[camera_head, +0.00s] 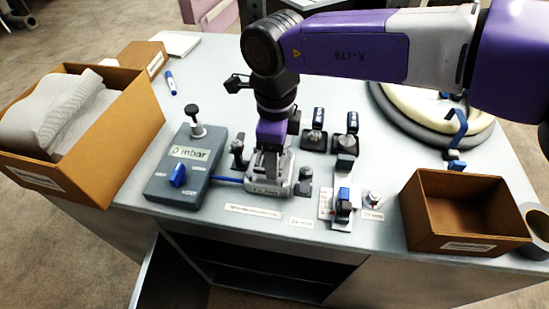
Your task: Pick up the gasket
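My gripper (268,172) points straight down at the middle of the table, over a small pale block with a dark label (266,190). Its fingertips reach the block's top, but I cannot tell whether they touch or grip anything. No part is clearly recognisable as the gasket. A cream ring (478,120) and a dark grey ring (395,118) lie at the table's back right, partly hidden behind my arm; I cannot tell if either is the gasket. Any small thing between the fingers is hidden or too small to make out.
A grey gauge box (180,188) reading "0 mbar" stands left of my gripper, joined by a blue hose. Small clamps (315,135) and a blue-and-white fixture (343,207) stand to the right. Open cardboard boxes stand at far left (140,125) and right (490,190).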

